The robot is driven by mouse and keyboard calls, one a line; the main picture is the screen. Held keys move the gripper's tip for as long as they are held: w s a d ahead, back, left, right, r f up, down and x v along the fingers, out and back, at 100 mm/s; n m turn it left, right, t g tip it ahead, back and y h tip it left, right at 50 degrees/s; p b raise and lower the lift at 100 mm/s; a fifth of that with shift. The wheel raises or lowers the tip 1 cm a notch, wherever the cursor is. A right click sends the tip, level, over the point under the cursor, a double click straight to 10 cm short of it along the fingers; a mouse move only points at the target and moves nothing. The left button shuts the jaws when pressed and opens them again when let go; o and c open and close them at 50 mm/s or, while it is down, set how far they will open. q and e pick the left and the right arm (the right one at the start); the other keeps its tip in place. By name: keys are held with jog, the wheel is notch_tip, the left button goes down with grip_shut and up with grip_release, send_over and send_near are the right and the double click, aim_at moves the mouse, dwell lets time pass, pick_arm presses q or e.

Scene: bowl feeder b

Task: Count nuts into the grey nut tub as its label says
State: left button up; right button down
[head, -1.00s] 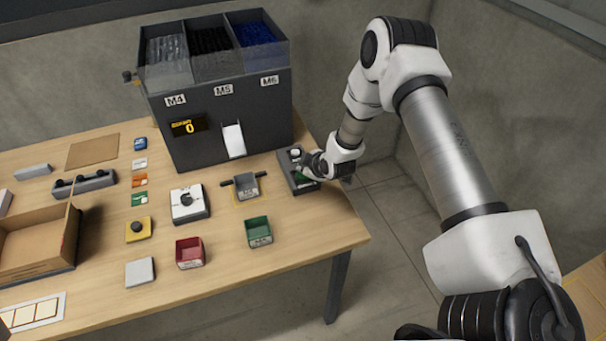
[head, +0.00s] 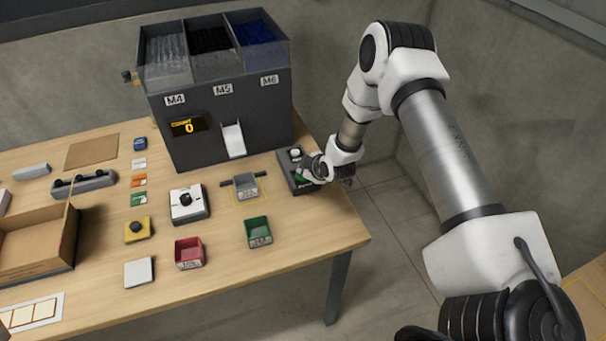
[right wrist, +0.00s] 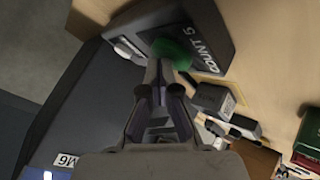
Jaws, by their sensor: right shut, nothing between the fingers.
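The grey nut tub (head: 246,187) stands on a yellow-outlined spot below the feeder's chute; its label is too small to read in the head view. It also shows in the right wrist view (right wrist: 214,98). The feeder (head: 222,122) has bins marked M4, M5 and M6, and its display (head: 187,126) reads 0. A dark control box (head: 288,158) with a green button (right wrist: 172,50) and the words COUNT 5 sits right of the feeder. My right gripper (right wrist: 165,68) is shut and empty, its tips at the green button; contact is unclear. My left gripper is out of view.
A green tub (head: 258,232) and a red tub (head: 189,253) stand near the table's front. A white box with a black knob (head: 188,203), a yellow button box (head: 138,230) and a cardboard box (head: 36,243) lie further left. The table's right edge is close to the control box.

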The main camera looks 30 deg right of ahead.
jog(key=shift+f, duration=0.15)
dwell(0.3)
jog(key=shift+r+p, duration=0.75)
jog(key=shift+r, duration=0.15)
jog(key=shift+r, duration=0.1)
notch_tip(320, 180, up, 5)
jog(key=p, duration=0.4)
dwell(1.5)
